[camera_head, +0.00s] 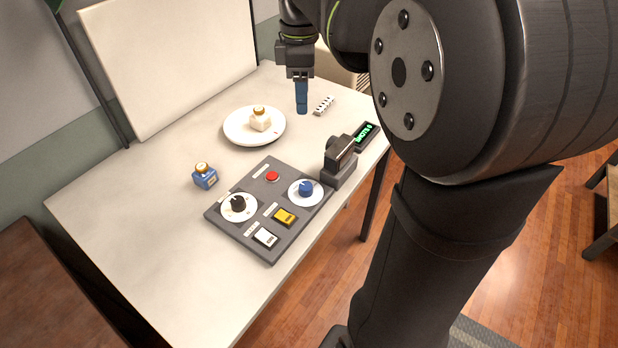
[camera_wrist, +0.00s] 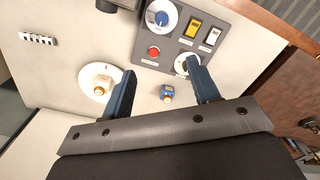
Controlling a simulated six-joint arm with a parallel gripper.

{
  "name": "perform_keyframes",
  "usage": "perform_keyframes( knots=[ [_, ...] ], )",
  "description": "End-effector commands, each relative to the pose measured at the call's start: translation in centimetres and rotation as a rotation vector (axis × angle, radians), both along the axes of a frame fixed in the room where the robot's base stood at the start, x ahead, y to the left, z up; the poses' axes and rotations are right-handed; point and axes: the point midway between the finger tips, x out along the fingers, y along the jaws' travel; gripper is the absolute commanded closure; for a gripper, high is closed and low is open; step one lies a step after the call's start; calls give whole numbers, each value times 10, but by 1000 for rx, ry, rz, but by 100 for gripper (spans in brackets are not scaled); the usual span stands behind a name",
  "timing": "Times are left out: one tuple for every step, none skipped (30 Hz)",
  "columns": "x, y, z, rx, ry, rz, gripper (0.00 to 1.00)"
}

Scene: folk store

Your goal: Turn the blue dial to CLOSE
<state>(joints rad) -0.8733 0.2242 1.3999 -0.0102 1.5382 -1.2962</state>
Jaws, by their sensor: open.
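The blue dial (camera_head: 306,188) sits on a white round plate at the right end of the grey control panel (camera_head: 228,214). In the wrist view the blue dial (camera_wrist: 162,18) is at the top middle, and the lettering around it is too small to read. My gripper (camera_head: 301,108) is above the far part of the table, well apart from the panel. In the wrist view my gripper (camera_wrist: 162,95) has its two blue fingers spread wide with nothing between them held.
The panel also carries a black dial (camera_head: 238,204), a red button (camera_head: 272,176), a yellow switch (camera_head: 284,217) and a white switch (camera_head: 265,237). A dark device (camera_head: 340,161) stands beside the blue dial.

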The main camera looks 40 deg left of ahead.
Motion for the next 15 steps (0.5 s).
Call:
perform_keyframes(
  knots=[
    [0, 1, -14, -7, 6, 98, 45],
    [0, 1, -21, -8, 7, 161, 45],
    [-1, 1, -31, -10, 12, 243, 45],
    [-1, 2, -38, -11, 14, 304, 45],
    [-1, 2, -45, -14, 17, 363, 45],
    [-1, 2, -53, -15, 19, 436, 45],
    [-2, 2, -59, -17, 22, 488, 45],
    [-2, 2, -64, -17, 23, 536, 45],
    [-2, 1, -70, -18, 25, 592, 45],
    [-3, 1, -74, -19, 27, 630, 45],
    [-3, 1, -78, -18, 28, 664, 45],
    [-3, 1, -81, -20, 30, 700, 45],
    [-3, 1, -84, -21, 31, 723, 45],
    [-3, 1, -86, -20, 31, 740, 45],
    [-3, 1, -88, -20, 32, 758, 45]
  ],
)
